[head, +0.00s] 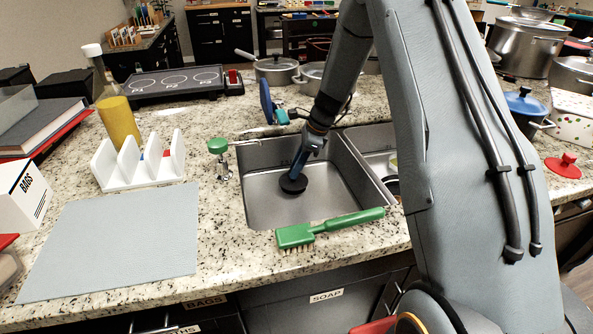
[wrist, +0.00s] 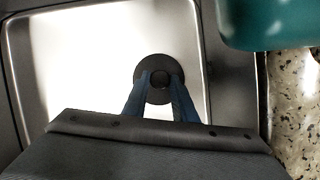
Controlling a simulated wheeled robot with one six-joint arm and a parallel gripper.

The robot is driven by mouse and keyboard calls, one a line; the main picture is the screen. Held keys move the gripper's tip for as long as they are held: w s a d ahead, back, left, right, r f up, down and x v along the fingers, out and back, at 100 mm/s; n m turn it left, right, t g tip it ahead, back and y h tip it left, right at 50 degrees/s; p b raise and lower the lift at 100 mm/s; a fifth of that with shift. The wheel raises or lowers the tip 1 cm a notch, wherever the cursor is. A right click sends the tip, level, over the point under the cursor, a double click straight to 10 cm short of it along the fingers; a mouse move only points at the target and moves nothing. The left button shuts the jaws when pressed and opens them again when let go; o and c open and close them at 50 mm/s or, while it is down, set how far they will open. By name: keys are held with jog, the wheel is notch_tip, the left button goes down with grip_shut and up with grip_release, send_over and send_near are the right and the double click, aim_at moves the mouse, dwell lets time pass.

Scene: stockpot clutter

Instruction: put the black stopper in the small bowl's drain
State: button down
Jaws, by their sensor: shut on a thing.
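The black stopper (head: 293,185) is a round dark disc with a small knob. It is inside the left bowl (head: 262,205) of the metal sink, and it also shows in the wrist view (wrist: 160,96). My gripper (head: 298,174) points down into this bowl. Its two blue fingers (wrist: 160,80) are shut on the stopper's knob. The stopper hides what is directly under it, so I cannot tell whether it touches the floor or a drain. The right bowl (head: 368,138) is partly hidden behind my arm, and its full size does not show.
A green brush (head: 330,228) lies along the sink's front edge. A blue-and-teal fixture (head: 268,104) is at the back edge. Something pale (head: 393,162) is in the right bowl. A grey mat (head: 115,240) lies clear at left.

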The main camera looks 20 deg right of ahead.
jog(key=shift+f, duration=0.9)
jog(key=shift+f, duration=0.2)
jog(key=c, duration=1.4)
grip_release()
jog(key=shift+c, duration=0.2)
jog(key=b+v, duration=0.2)
jog(key=v, duration=1)
jog(key=shift+r, duration=0.2)
